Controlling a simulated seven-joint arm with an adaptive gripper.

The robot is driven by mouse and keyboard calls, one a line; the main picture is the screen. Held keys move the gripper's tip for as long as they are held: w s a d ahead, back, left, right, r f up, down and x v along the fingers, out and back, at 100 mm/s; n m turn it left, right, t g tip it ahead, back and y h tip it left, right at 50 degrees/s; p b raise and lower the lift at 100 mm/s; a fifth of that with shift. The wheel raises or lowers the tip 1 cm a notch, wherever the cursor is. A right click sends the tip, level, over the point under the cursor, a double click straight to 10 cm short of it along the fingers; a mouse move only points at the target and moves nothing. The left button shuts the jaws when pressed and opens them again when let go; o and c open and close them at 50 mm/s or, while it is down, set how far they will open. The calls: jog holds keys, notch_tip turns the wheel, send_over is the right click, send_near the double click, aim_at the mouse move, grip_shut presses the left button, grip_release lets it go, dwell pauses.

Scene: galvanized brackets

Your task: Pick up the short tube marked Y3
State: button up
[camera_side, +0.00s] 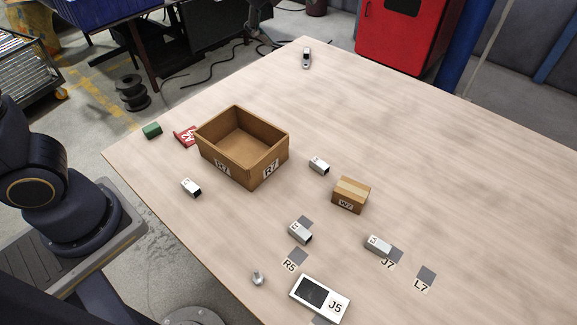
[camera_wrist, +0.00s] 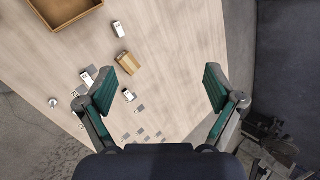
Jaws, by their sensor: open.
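Several short metallic tubes with white marked faces lie on the table. In the side view one (camera_side: 191,188) lies left of the open box, one (camera_side: 319,166) right of it, one (camera_side: 300,232) nearer the front and one (camera_side: 379,244) near the J7 label. Their small marks are too small to read surely, so I cannot tell which is Y3. Three tubes show in the wrist view: one by the box (camera_wrist: 117,28), one left of my gripper (camera_wrist: 87,77) and one near its left finger (camera_wrist: 128,95). My gripper (camera_wrist: 171,68) is open and empty, apart from them.
An open brown box (camera_side: 218,169) marked R7 and a small carton (camera_side: 350,196) stand among the tubes. A white J5 device (camera_side: 319,298), a metal knob (camera_side: 257,279), a red A2 piece (camera_side: 185,136) and a green block (camera_side: 152,131) lie around. The table's right side is clear.

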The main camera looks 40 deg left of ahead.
jog(key=w+d+f+m+g+h, duration=0.1)
jog(key=w+d+f+m+g, duration=0.15)
jog(key=d+f+m, duration=1.4)
jog(key=s+d+f+n, duration=0.1)
jog(key=s+d+f, duration=0.3)
jog(key=d+f, duration=0.3)
jog(key=s+d+f+n, duration=0.25)
jog(key=d+f, duration=0.35)
jog(key=f, duration=0.3)
send_over(379, 244)
jog(key=s, duration=0.2)
jog(key=shift+m+g+y, duration=0.35)
jog(key=shift+m+y, duration=0.05)
jog(key=f, duration=1)
jog(key=shift+s, duration=0.2)
jog(key=shift+x, duration=2.8)
jog(key=shift+d, duration=0.15)
jog(key=shift+c, duration=0.2)
jog(key=c, duration=1.2)
